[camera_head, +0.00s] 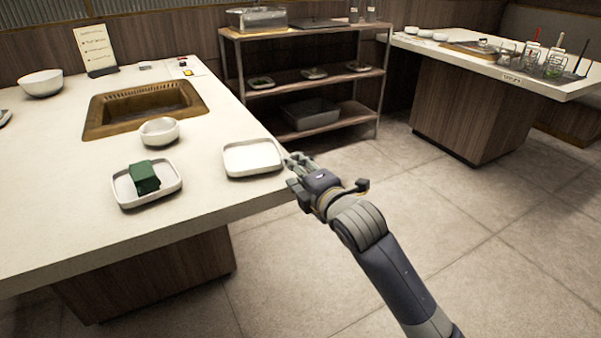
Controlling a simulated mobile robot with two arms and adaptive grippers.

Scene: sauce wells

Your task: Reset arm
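My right arm comes in from the lower right. Its gripper (296,168) is at the right edge of the near counter, beside the empty white square tray (252,157). Its fingers are small and partly hidden by the wrist, so I cannot tell whether they are open or shut, or whether they touch the tray. My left gripper is out of view.
The counter (60,220) bears a tray (126,190) with a folded green cloth (144,177), a small bowl (160,131), a sunken basin (140,105) and a large bowl (41,83). A shelf (306,78) and second counter (480,65) stand behind. The floor between is clear.

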